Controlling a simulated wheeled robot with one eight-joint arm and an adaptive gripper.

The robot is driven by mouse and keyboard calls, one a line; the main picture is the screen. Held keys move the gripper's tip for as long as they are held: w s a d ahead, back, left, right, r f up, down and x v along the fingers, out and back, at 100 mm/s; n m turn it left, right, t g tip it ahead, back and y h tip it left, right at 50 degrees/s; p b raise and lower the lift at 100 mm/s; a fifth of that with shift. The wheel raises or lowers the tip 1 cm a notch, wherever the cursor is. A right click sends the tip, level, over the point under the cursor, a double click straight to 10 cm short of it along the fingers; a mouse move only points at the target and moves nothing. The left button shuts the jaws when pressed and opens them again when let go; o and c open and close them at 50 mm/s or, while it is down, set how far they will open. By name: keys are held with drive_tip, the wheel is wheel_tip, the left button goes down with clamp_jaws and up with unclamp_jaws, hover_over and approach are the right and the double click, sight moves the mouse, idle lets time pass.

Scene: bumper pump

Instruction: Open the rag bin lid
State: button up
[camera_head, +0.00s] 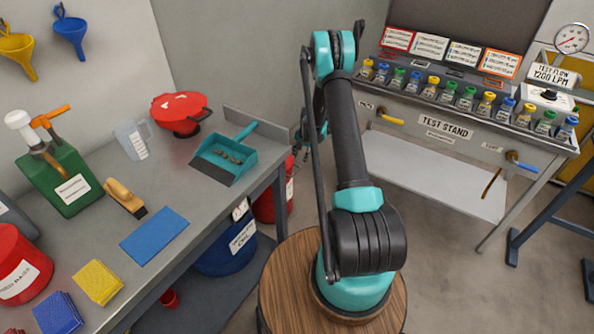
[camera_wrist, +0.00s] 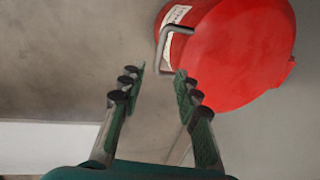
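A red round bin (camera_wrist: 235,50) with a white label and a bent grey metal bar handle (camera_wrist: 178,32) fills the upper right of the wrist view. It looks like the red bin standing on the floor behind the bench in the head view (camera_head: 272,202), where the arm and bench hide much of it. Its lid looks shut. In the head view my gripper is mostly hidden behind my arm.
A grey bench (camera_head: 185,215) on the left holds a teal dustpan (camera_head: 225,155), a red pan (camera_head: 180,112), a green can (camera_head: 65,180) and a red container (camera_head: 20,265). A blue drum (camera_head: 225,250) stands under it. The test stand (camera_head: 445,128) is at right, with open floor before it.

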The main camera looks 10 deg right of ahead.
sight(296, 172)
drive_tip(key=f, duration=0.3)
drive_tip(key=w+a+f, duration=0.1)
drive_tip(key=f, duration=0.5)
drive_tip(key=shift+w+a+f, duration=0.15)
drive_tip(key=shift+a+f, duration=0.05)
drive_tip(key=shift+f, duration=0.1)
clamp_jaws()
